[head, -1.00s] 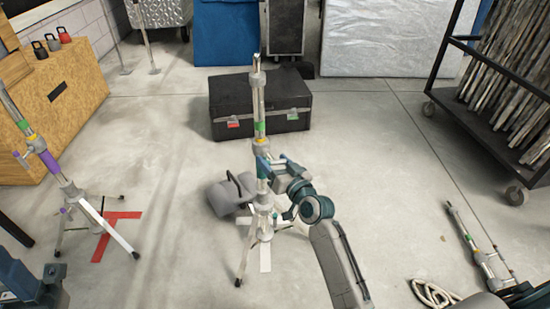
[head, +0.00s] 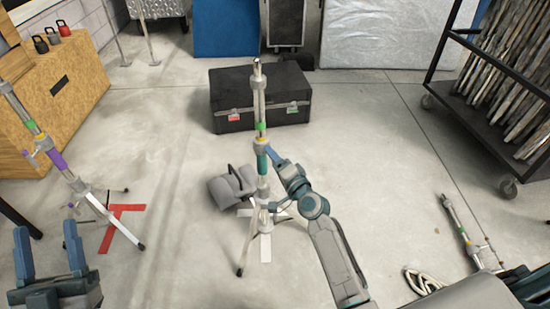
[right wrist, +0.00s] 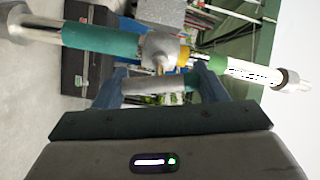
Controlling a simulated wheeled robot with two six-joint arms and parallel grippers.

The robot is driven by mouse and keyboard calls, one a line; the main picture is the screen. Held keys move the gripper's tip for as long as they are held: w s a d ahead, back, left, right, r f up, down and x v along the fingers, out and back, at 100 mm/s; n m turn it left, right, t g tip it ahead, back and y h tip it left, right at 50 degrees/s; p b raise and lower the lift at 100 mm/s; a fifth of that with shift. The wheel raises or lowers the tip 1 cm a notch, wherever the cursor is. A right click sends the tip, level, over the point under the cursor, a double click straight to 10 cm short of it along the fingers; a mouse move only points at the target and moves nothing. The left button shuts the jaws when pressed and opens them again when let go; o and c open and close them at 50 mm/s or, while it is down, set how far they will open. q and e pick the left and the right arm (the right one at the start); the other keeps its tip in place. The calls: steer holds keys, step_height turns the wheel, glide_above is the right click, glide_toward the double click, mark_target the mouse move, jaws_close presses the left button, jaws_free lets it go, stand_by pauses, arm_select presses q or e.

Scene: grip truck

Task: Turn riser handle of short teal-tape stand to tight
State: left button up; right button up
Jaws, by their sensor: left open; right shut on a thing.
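The teal-tape stand (head: 262,162) stands upright in the middle of the head view, with teal, green and yellow bands on its pole. Its pole runs across the right wrist view (right wrist: 100,41). A grey riser handle (right wrist: 150,87) sticks out from its collar (right wrist: 160,47) and lies between the fingers of my right gripper (right wrist: 157,85), which is shut on it. In the head view, my right gripper (head: 272,156) is at the collar, partly hidden by the pole and my wrist. My left gripper (head: 50,250) is open and empty at the lower left, away from the stand.
A purple-tape stand (head: 55,162) stands at the left by a red floor mark (head: 122,222). A grey sandbag (head: 232,187) lies at the middle stand's legs. A black case (head: 228,100) is behind it. A wheeled rack (head: 440,75) is at the right. Floor between is clear.

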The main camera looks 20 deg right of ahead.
arm_select(q)
steer(key=shift+w+f+n+g+y+p, duration=0.2)
steer(key=shift+w+f+g, duration=0.15)
steer(key=shift+f+g, duration=0.4)
steer(key=shift+w+f+n+g+y+p, duration=0.15)
steer(key=shift+w+f+g, duration=0.25)
steer(key=shift+f, duration=0.6)
arm_select(e)
steer(key=shift+m, duration=1)
steer(key=o, duration=1)
steer(key=shift+s, duration=0.15)
arm_select(q)
steer(key=shift+s+r, duration=0.1)
steer(key=shift+r, duration=0.15)
arm_select(e)
steer(key=v, duration=1)
steer(key=shift+s, duration=0.25)
